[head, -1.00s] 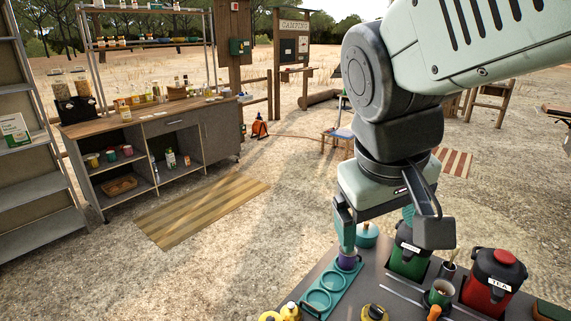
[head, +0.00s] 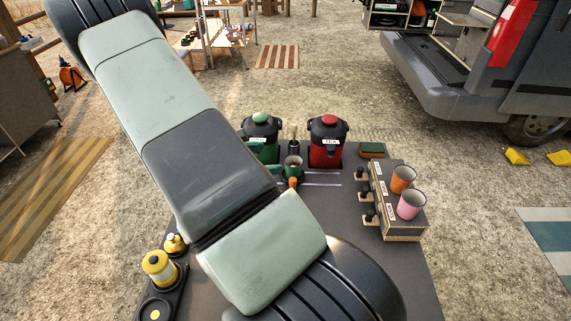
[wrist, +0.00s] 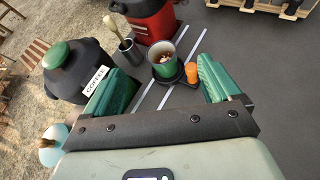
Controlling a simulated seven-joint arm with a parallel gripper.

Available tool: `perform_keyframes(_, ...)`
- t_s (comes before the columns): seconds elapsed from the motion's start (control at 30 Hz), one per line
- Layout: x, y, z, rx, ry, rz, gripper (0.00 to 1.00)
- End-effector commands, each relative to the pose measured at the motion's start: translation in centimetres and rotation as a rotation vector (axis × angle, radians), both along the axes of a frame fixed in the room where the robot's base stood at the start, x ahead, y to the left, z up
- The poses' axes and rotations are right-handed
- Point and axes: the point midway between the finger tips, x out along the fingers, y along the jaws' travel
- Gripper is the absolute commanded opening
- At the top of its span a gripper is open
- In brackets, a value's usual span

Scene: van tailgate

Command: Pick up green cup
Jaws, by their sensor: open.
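In the wrist view the green cup (wrist: 163,66) is ahead, between the lines of my two green fingers, on a dark round base. Something brown and pale shows inside its rim. My gripper (wrist: 164,84) is open, its fingers spread wide with nothing between them in contact.
An orange knob (wrist: 191,72) stands right beside the cup. The coffee urn (wrist: 76,68) and red tea urn (wrist: 150,18) stand close behind, with a utensil pot (wrist: 130,52) near. A rack (head: 404,232) holds orange and pink cups.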

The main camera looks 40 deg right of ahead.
Motion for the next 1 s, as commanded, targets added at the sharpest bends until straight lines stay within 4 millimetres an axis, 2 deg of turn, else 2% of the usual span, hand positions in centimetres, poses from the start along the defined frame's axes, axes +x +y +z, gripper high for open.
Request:
perform_keyframes(0.03, -0.1, -0.4, -1.4, -0.013, 0.039, 0.030, 0.90)
perform_keyframes(0.1, 0.0, -0.7, -2.6, -0.023, 0.076, 0.063, 0.90)
perform_keyframes(0.2, 0.0, -1.0, -3.6, -0.031, 0.106, 0.092, 0.90)
perform_keyframes(0.33, -0.1, -2.0, -4.4, -0.035, 0.118, 0.102, 0.90)
perform_keyframes(0.6, -0.3, -5.6, -5.8, -0.034, 0.117, 0.101, 0.90)
perform_keyframes(0.77, -0.3, -6.6, -6.3, -0.033, 0.116, 0.102, 0.90)
perform_keyframes(1.0, -0.4, -9.9, -7.6, -0.033, 0.117, 0.101, 0.90)
